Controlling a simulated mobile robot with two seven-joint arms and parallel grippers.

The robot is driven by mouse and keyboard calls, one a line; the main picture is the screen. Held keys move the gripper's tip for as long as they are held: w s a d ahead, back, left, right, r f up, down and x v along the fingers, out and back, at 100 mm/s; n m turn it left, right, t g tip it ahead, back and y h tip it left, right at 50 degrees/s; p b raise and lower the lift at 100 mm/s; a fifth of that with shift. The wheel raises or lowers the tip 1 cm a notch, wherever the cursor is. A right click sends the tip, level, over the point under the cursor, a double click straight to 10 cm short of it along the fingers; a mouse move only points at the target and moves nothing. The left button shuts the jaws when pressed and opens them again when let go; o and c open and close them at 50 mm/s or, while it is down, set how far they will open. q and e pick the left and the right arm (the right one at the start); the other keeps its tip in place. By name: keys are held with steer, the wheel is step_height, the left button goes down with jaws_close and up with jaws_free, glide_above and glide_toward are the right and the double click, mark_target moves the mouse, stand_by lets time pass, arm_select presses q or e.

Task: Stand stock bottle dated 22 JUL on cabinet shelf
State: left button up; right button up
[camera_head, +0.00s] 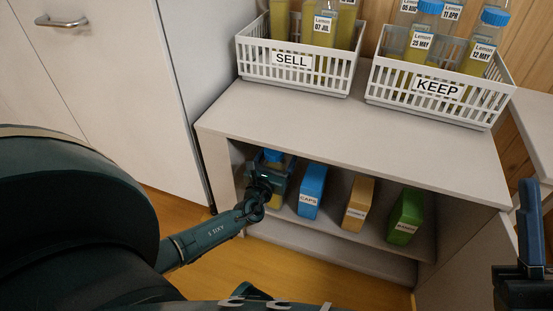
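A bottle with a blue cap (273,155) and yellow contents stands or is held upright at the left end of the cabinet shelf (330,228). Its date is hidden, so I cannot tell whether it reads 22 JUL. My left gripper (270,183) reaches into the cabinet from the left, its dark fingers around this bottle. I cannot tell whether they press on it. My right gripper (529,235) is at the right edge, partly cut off, with one upright finger showing and nothing seen in it.
On the cabinet top (350,125) stand a SELL basket (268,71), with a 07 JUL bottle (323,30), and a KEEP basket (398,96) with several dated Lemon bottles. A blue CAPS box (312,184), tan box (358,201) and green box (405,215) stand right of the gripper.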

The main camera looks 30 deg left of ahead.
arm_select(q)
steer(key=shift+s+r, duration=0.1)
steer(key=shift+s, duration=0.05)
steer(key=p+v, duration=0.3)
steer(key=v, duration=0.8)
steer(key=shift+s, duration=0.35)
arm_select(e)
steer(key=shift+w+a+f+m+h, duration=0.1)
steer(key=shift+w+f+m+h, duration=0.1)
steer(key=shift+f+m+h, duration=0.95)
steer(key=shift+w+a+f+m+h, duration=0.1)
steer(key=shift+w+f+m+h, duration=0.1)
steer(key=shift+f+m+h, duration=0.95)
steer(key=shift+r+h, duration=0.25)
steer(key=shift+h, duration=0.05)
steer(key=shift+r, duration=0.1)
